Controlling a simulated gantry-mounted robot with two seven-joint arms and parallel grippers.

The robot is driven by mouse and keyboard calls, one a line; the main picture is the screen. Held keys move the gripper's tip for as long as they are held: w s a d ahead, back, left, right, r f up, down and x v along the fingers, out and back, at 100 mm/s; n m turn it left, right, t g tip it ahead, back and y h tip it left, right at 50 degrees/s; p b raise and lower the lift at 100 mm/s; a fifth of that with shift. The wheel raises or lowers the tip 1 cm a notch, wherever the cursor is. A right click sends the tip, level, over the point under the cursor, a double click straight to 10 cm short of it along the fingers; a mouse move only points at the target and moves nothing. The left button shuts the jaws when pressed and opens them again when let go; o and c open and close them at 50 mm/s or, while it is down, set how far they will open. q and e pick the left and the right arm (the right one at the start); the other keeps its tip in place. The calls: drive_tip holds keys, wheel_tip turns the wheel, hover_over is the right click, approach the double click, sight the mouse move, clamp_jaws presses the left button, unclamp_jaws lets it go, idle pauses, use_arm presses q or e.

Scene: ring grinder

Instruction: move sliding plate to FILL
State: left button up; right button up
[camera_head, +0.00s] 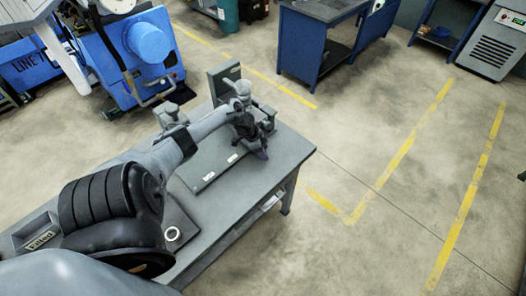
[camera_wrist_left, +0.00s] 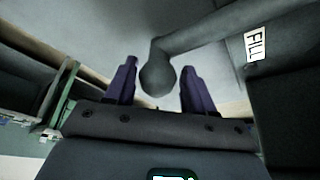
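The grinder (camera_head: 226,84) stands on the grey table, with a flat grey base plate (camera_head: 196,168) that carries small white labels. My left gripper (camera_head: 262,152) is at the grinder, above the right part of the base. In the left wrist view, its two purple fingers (camera_wrist_left: 158,78) are apart. A grey rod with a ball-shaped knob (camera_wrist_left: 157,78) shows between them, with gaps on both sides. A white FILL label (camera_wrist_left: 255,44) is at the upper right of that view. I cannot clearly make out the sliding plate, and the arm hides part of the grinder. My right gripper is not in view.
The grey table (camera_head: 222,213) also holds a tray labelled "Filled" (camera_head: 40,240) and a small pale ring (camera_head: 172,234) near my arm. A blue machine (camera_head: 125,55) stands behind at the left. A blue workbench (camera_head: 318,40) stands further back. The floor at right is clear.

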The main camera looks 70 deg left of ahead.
use_arm(q)
drive_tip(key=shift+o, duration=0.4)
drive_tip(key=p+v, duration=0.2)
drive_tip(key=v, duration=0.8)
drive_tip(key=shift+r+p, duration=0.35)
drive_tip(key=shift+r, duration=0.05)
drive_tip(key=shift+s+a, duration=0.1)
drive_tip(key=shift+s, duration=0.1)
